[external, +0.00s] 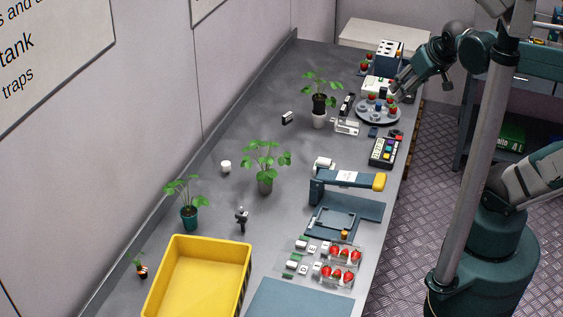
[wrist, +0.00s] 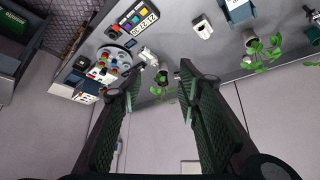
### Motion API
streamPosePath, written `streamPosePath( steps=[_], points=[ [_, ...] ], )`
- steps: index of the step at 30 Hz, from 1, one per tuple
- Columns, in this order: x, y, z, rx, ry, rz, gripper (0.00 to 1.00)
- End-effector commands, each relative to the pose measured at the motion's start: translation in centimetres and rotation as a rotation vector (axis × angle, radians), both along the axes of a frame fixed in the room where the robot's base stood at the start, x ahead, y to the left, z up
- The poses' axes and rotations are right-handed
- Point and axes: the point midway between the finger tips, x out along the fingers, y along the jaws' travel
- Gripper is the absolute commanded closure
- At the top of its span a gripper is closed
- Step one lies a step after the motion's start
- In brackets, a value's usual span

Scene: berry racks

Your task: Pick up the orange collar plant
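In the external view, a small plant with an orange band around its dark pot (external: 142,270) stands at the near left of the bench, left of the yellow bin. It looks like the orange collar plant, but it is tiny here. I cannot make it out in the wrist view. My gripper (external: 401,88) is at the far right of the bench, above the round carousel and far from that plant. In the wrist view my gripper (wrist: 158,82) has its two fingers spread apart with nothing between them.
The yellow bin (external: 246,262) stands near the front. The carousel (external: 378,112), a keypad (external: 384,151) and a blue press (external: 330,187) line the right side.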

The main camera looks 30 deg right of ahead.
Motion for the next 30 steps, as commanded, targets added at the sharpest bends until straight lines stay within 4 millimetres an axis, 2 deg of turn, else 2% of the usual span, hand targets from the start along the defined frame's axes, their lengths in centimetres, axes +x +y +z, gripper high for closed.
streamPosePath(
  steps=[15,23,30],
  points=[
    [6.9,8.6,2.8,-0.020,0.081,0.171,0.66],
    [10.0,13.7,3.4,-0.035,0.123,0.258,0.66],
    [12.5,19.0,3.4,-0.052,0.160,0.337,0.66]
  ],
)
